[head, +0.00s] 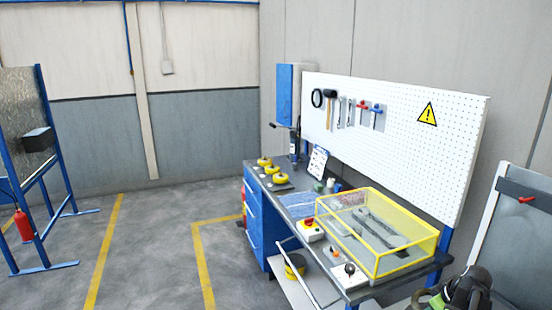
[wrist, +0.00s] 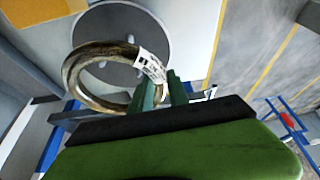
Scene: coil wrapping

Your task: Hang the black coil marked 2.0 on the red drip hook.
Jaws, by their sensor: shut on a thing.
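My gripper (wrist: 166,90) has green fingers and is shut on a dark, brownish, shiny coil (wrist: 72,80) with a white tag (wrist: 151,66). The fingers grip the ring at its right side, just below the tag; the print is too small to read. In the head view my gripper (head: 466,292) is at the bottom right corner, with part of the coil (head: 422,295) showing at its left. A small red hook (head: 527,199) sticks out from a dark bar on a pale panel at the right edge, above and apart from the coil.
A workbench (head: 262,190) carries yellow rolls (head: 264,162), a yellow-framed clear case (head: 378,272) and a red button box (head: 309,230). A white pegboard (head: 400,150) with tools stands behind it. Open floor (head: 150,240) lies to the left.

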